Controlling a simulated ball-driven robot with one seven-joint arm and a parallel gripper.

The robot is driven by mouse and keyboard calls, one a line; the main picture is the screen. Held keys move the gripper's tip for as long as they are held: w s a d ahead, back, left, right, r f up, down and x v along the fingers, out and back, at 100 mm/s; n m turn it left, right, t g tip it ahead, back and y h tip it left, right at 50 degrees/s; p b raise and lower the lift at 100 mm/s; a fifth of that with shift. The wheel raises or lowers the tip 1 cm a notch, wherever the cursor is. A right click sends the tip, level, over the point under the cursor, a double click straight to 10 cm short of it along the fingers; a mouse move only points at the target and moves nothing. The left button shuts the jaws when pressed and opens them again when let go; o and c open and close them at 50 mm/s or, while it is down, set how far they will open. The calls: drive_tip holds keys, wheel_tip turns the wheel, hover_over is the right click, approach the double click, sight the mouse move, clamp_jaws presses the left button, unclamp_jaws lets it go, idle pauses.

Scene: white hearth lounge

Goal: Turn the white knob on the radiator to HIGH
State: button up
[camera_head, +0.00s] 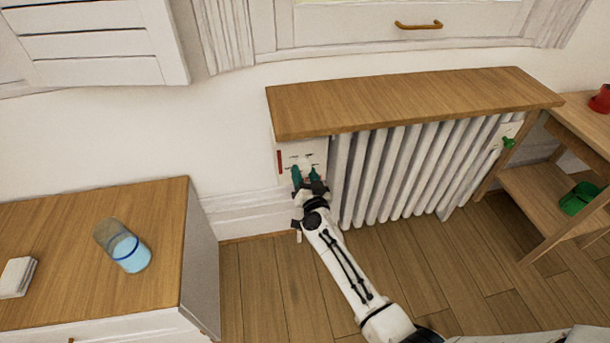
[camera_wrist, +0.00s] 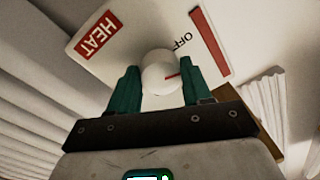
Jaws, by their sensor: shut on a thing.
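The white knob (camera_wrist: 158,70) sits on a white control plate (camera_wrist: 128,25) and has a short red mark on its right side. The plate carries a red HEAT label, the word OFF and a red bar; I see no HIGH lettering, and part of the plate is hidden. My gripper (camera_wrist: 158,82) has its green fingers on both sides of the knob and is shut on it.
A wooden shelf board (camera_head: 400,98) overhangs the radiator. A green valve (camera_head: 508,142) is at its right end. A wooden side table (camera_head: 545,190) stands right. Bare floor lies in front.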

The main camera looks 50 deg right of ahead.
drive_tip(key=m, duration=0.4)
drive_tip(key=shift+a+m, duration=0.1)
drive_tip(key=shift+m, duration=0.3)
drive_tip(key=m, duration=0.4)
drive_tip(key=shift+w+m+h, duration=0.1)
drive_tip(key=shift+m+h, duration=0.3)
drive_tip(key=m, duration=0.4)
drive_tip(key=shift+r+m+g+b, duration=0.1)
drive_tip(key=shift+m+g+b, duration=0.2)
drive_tip(key=shift+m+b, duration=0.1)
drive_tip(key=m, duration=0.4)
drive_tip(key=shift+a+r+m+h, duration=0.1)
drive_tip(key=shift+m+h, duration=0.3)
drive_tip(key=m, duration=0.4)
drive_tip(key=shift+m+g, duration=0.3)
drive_tip(key=shift+m, duration=0.1)
drive_tip(key=m, duration=0.4)
drive_tip(key=shift+r+m, duration=0.1)
drive_tip(key=shift+m, duration=0.2)
drive_tip(key=m, duration=0.4)
drive_tip(key=shift+d+m+g, duration=0.2)
drive_tip(key=shift+m+g, duration=0.1)
drive_tip(key=shift+m, duration=1.8)
